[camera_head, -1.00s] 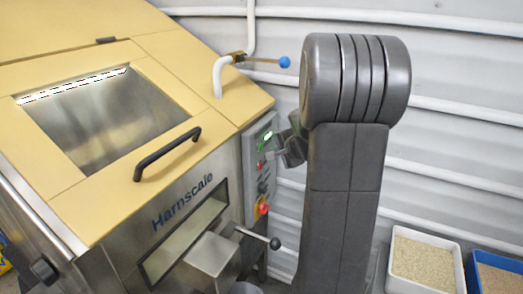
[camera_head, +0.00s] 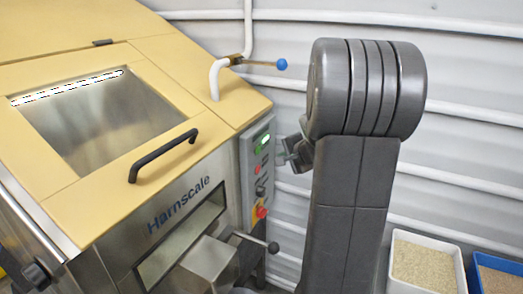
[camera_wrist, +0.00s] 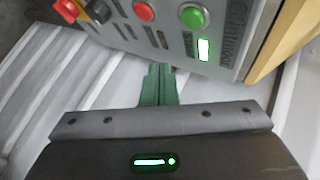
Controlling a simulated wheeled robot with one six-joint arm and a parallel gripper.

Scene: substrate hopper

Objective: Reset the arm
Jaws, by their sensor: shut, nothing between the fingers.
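My arm (camera_head: 352,185) stands upright in the head view, right of the machine. My gripper shows in the wrist view (camera_wrist: 157,84) as two green fingers held together, with nothing between them. In the wrist view the fingers point toward the lower edge of the panel, which shows a green button (camera_wrist: 194,16), a red button (camera_wrist: 144,10) and a lit display (camera_wrist: 204,49). I cannot tell the exact gap to the panel.
The yellow-lidded Harnscale hopper (camera_head: 225,95) fills the left, with a black handle (camera_head: 165,155) and a blue-knobbed lever (camera_head: 282,64). A black-knobbed lever (camera_head: 273,246) sticks out low. White (camera_head: 397,290) and blue (camera_head: 472,285) bins stand right. A ribbed wall (camera_head: 470,165) lies behind.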

